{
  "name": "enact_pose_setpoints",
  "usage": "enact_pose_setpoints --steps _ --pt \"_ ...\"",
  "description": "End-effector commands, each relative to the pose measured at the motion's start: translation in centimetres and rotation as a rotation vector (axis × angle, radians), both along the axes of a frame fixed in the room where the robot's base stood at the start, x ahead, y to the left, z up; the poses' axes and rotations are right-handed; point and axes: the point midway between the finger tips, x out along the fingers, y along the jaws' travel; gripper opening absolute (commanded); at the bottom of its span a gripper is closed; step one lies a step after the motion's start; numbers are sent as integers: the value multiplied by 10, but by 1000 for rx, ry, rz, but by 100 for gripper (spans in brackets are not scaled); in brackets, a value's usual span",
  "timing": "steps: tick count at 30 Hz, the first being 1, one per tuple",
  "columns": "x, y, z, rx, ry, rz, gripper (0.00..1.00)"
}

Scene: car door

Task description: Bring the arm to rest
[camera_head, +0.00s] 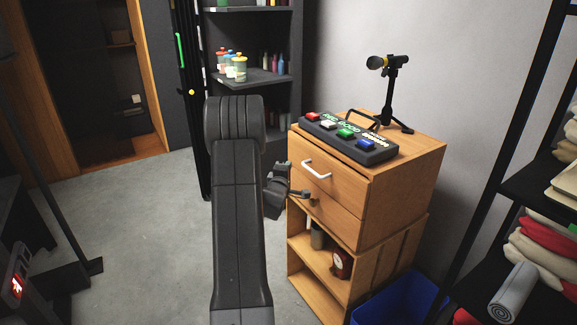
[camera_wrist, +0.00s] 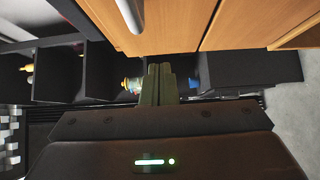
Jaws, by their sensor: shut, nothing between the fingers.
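My gripper (camera_head: 299,194) is in front of the wooden cabinet's drawers, to the right of my dark arm in the head view. Its fingers lie close to the lower drawer front; I cannot tell whether they touch it. In the wrist view my gripper (camera_wrist: 158,70) has its two fingers together, with nothing between them. My arm extends forward from the bottom of the head view and hides part of the floor and the shelf behind it.
The wooden cabinet (camera_head: 405,180) bears a button panel (camera_head: 330,140) and a microphone stand (camera_head: 391,95). A drawer handle (camera_head: 316,169) is just above my gripper. A dark shelf (camera_head: 265,76) with bottles stands behind. A blue bin (camera_head: 400,300) is at lower right. Floor (camera_head: 130,220) at left is clear.

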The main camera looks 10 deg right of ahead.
Motion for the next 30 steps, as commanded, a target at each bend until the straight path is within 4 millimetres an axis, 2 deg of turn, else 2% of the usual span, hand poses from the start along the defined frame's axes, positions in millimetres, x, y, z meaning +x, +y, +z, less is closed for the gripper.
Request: enact_pose_setpoints --steps 9,14,20,30 --pt "-46 25 0 -1 3 3 0" --pt "-62 33 -1 0 2 3 0" --pt "-68 36 -1 1 2 2 0" --pt "-64 34 -1 0 1 1 0"
